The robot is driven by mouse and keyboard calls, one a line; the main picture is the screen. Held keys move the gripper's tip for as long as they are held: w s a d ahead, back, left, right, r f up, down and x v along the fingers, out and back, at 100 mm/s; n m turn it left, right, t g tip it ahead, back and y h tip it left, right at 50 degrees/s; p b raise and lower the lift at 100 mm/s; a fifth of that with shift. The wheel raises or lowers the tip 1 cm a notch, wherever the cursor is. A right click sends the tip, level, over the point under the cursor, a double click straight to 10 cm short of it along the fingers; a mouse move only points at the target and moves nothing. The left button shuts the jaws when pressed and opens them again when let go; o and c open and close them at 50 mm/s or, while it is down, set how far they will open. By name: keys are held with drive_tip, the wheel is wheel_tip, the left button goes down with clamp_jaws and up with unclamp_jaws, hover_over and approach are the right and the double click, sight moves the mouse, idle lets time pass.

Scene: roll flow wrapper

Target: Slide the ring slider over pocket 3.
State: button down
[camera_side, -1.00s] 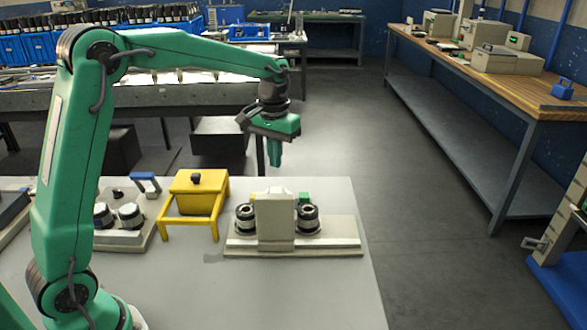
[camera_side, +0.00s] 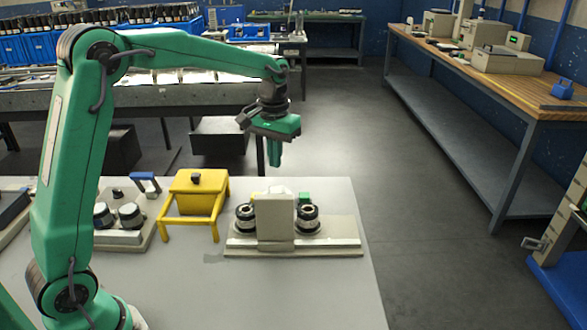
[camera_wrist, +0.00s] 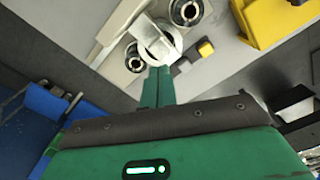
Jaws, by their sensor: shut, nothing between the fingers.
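My gripper (camera_side: 275,160) points down with its green fingers together and empty. It is above the pale fixture base (camera_side: 340,235) and apart from it in the side view. The fingers (camera_wrist: 158,72) also show shut in the wrist view. A white, ring-like part (camera_wrist: 155,42) lies just beyond the fingertips there; it may be the ring slider, but I cannot be sure. A tall pale block (camera_side: 275,222) stands on the base between two dark rollers with silver centres, a left one (camera_side: 245,218) and a right one (camera_side: 307,219). No pocket numbers are readable, so I cannot tell which is pocket 3.
A small green block (camera_side: 304,198) shows behind the right roller. A yellow stand (camera_side: 200,195) is left of the fixture. Another fixture with silver-topped cylinders (camera_side: 130,214) is farther left. The table front (camera_side: 270,300) is clear.

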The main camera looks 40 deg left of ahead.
sight(274, 197)
drive_tip(key=c, duration=1.6)
unclamp_jaws()
drive_tip(key=o, duration=0.8)
drive_tip(key=shift+s+d+n, duration=0.4)
drive_tip(key=shift+d, duration=0.1)
drive_tip(key=o, duration=0.8)
drive_tip(key=s+d+n, duration=0.1)
drive_tip(key=n, duration=0.1)
drive_tip(key=s+d+n, duration=0.2)
drive_tip(key=shift+s+d+f, duration=0.2)
drive_tip(key=shift+s+d, duration=0.1)
drive_tip(key=shift+s+d+n, duration=0.35)
drive_tip(key=shift+s+n, duration=0.1)
drive_tip(key=shift+n, duration=0.15)
drive_tip(key=shift+f, duration=0.25)
drive_tip(key=shift+f, duration=3.75)
